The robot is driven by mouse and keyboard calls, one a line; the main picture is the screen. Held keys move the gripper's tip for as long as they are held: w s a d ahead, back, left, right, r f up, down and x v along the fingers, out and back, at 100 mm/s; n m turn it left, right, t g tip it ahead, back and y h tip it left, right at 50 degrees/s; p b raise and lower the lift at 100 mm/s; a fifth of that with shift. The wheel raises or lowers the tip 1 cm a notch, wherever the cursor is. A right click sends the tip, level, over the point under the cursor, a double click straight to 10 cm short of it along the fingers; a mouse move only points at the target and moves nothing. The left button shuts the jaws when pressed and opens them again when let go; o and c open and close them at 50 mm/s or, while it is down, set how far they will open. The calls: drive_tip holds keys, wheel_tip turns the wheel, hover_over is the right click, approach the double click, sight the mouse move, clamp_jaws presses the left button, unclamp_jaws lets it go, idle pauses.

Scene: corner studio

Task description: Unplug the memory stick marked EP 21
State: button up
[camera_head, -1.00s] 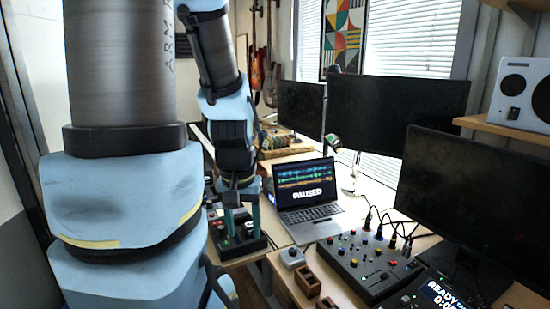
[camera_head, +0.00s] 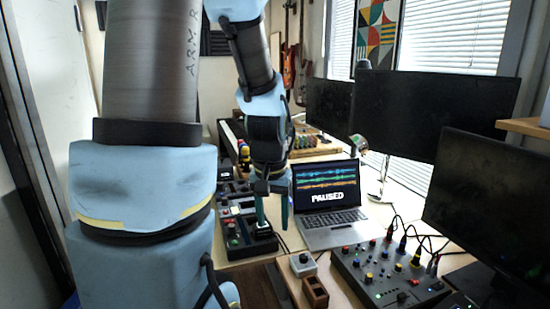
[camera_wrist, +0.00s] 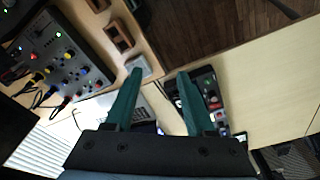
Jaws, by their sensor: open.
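I cannot make out a memory stick or the marking EP 21 in either view. My gripper (camera_head: 273,222) hangs with its teal fingers apart above the dark control boxes (camera_head: 234,240), left of the laptop (camera_head: 333,230). In the wrist view my gripper (camera_wrist: 159,76) is open with nothing between its fingertips. A dark box with coloured buttons (camera_wrist: 208,88) lies beyond and beside the right finger there. My fingers hide part of the boxes in the head view. The laptop is open and its screen reads PAUSED.
A mixer (camera_head: 385,275) with cables plugged in stands at the right front. A small grey box (camera_head: 303,264) and a wooden holder (camera_head: 315,291) sit near the desk edge. Large monitors (camera_head: 425,110) stand behind. Bare pale desk (camera_wrist: 262,70) shows in the wrist view.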

drive_tip(key=s+d+f+m+g+p, duration=0.1)
drive_tip(key=d+m, duration=0.2)
drive_tip(key=d, duration=1.3)
drive_tip(key=s+d+m+p, duration=0.2)
drive_tip(key=d+m, duration=0.2)
drive_tip(key=d, duration=1.1)
drive_tip(key=s+d+f+m, duration=0.1)
drive_tip(key=s+d, duration=0.5)
drive_tip(key=s, duration=0.1)
drive_tip(key=s+d+f+m+p, duration=0.1)
drive_tip(key=s+d+f+m, duration=0.1)
drive_tip(key=s+d, duration=0.5)
drive_tip(key=s+d+f+m, duration=0.1)
drive_tip(key=s+d+f, duration=0.1)
drive_tip(key=s+d, duration=0.5)
drive_tip(key=shift+s+d+f+m+p, duration=0.2)
drive_tip(key=shift+s+m+p, duration=0.1)
drive_tip(key=shift+s, duration=0.25)
drive_tip(key=shift+f, duration=0.1)
drive_tip(key=shift+f+b, duration=2.65)
drive_tip(key=shift+f, duration=1.75)
